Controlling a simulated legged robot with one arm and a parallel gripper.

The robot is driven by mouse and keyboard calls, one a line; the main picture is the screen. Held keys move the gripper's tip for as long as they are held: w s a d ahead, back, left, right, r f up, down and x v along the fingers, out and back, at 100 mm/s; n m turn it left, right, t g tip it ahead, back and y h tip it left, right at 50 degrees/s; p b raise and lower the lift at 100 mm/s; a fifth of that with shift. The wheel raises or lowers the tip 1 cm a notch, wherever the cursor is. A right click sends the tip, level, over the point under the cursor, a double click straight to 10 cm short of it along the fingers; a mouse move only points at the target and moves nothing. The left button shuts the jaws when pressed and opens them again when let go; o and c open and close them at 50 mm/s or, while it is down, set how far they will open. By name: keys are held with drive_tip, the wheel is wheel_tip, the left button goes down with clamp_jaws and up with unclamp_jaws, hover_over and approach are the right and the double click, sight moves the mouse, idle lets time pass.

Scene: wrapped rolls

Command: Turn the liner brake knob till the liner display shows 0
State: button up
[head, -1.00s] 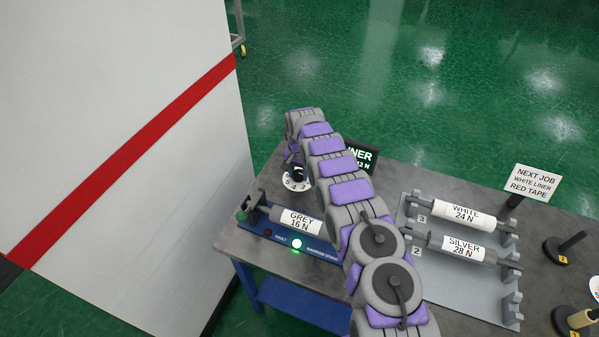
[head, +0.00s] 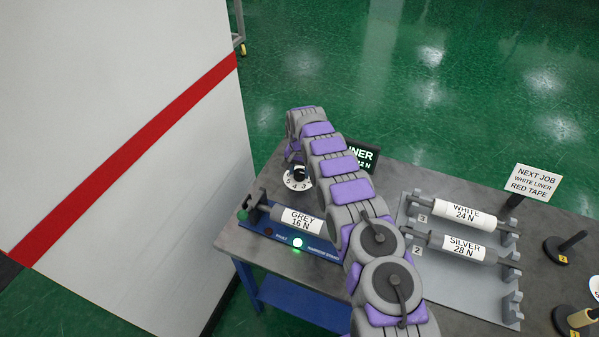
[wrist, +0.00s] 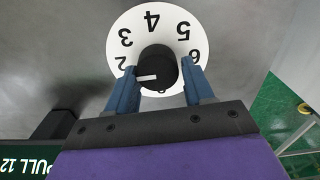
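The liner brake knob (wrist: 158,68) is black with a white pointer, on a round white dial (wrist: 152,20) numbered 2 to 6 where visible. The pointer aims left, just below the 2; lower marks are hidden by my gripper. In the head view, the knob (head: 300,173) and dial (head: 297,183) show partly beside my arm. The liner display (head: 366,158) is partly hidden; it reads 12 N. The display's edge (wrist: 22,160) reads PULL 12 upside down.
White (head: 464,212) and silver (head: 463,246) rolls lie on a rack at right. A large white wall (head: 110,120) stands left of the table.

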sight(299, 171)
drive_tip(key=o, duration=0.4)
drive_tip(key=shift+a+f, duration=0.1)
drive_tip(key=shift+c, duration=0.2)
drive_tip(key=shift+r, duration=0.45)
wheel_tip(299, 171, up, 16)
drive_tip(key=p, duration=0.1)
drive_tip(key=shift+r+p, duration=0.2)
drive_tip(key=shift+p, duration=0.15)
